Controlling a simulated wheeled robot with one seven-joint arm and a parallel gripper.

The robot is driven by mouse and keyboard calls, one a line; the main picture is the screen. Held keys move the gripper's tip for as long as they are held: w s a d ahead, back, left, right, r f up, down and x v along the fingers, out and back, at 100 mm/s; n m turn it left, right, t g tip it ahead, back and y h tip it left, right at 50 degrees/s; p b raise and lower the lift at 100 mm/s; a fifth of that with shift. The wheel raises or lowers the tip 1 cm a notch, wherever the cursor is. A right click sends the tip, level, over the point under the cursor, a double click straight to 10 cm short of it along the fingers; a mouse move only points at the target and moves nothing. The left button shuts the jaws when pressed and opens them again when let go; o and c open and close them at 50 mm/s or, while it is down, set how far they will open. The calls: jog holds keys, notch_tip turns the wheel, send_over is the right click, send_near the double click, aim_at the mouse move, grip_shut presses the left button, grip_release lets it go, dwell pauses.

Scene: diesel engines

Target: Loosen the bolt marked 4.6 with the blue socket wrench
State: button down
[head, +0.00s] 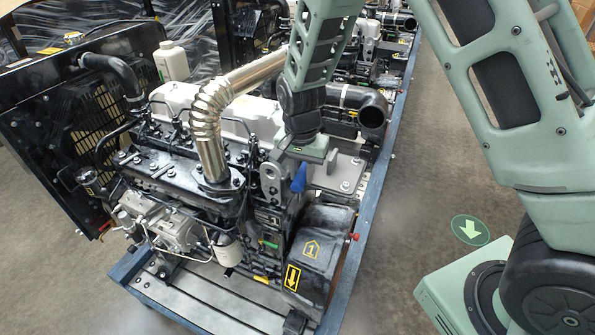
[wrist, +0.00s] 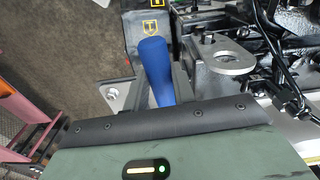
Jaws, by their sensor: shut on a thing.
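The blue socket wrench (head: 299,178) hangs below my gripper (head: 308,156) at the rear end of the engine. My gripper is shut on it. The wrench's socket end cannot be made out. Bolts (head: 346,185) sit on a grey plate (head: 340,172) just right of my gripper. No 4.6 marking is legible in either view, so I cannot tell which bolt bears it.
A ribbed metal exhaust pipe (head: 207,120) rises left of my gripper. A lifting eye bracket (wrist: 230,57) stands close to the wrench's right. A white bottle (head: 171,62) stands behind the engine.

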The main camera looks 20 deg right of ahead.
jog(key=shift+s+d+r+n+b, duration=0.1)
jog(key=shift+s+d+n+b, duration=0.05)
jog(key=shift+s+d+n, duration=0.35)
jog(key=shift+s+d+n+b, duration=0.15)
jog(key=shift+d+n, duration=0.15)
jog(key=shift+d, duration=0.25)
jog(key=shift+r, duration=0.1)
